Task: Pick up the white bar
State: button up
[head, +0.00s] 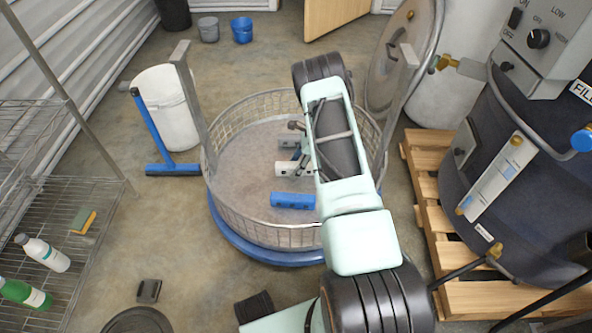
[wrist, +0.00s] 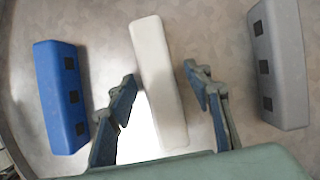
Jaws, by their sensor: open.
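The white bar (wrist: 157,80) lies on the basket floor, and in the wrist view it runs lengthwise between the two fingers. In the head view the white bar (head: 284,169) is partly hidden by my arm. My gripper (wrist: 160,74) is open, with one finger on each side of the bar in the picture and no visible contact. How far the fingertips are above the floor I cannot tell. In the head view my gripper (head: 301,155) is inside the basket, mostly covered by the arm.
A blue bar (wrist: 62,97) lies left of the fingers and a grey bar (wrist: 279,62) lies right. The round wire basket (head: 235,222) has a mesh wall and two upright posts around my arm. A dark tank (head: 500,120) on a wooden pallet stands right.

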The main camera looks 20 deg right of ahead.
jog(key=shift+c, duration=0.2)
grip_shut()
jog(key=shift+r, duration=0.1)
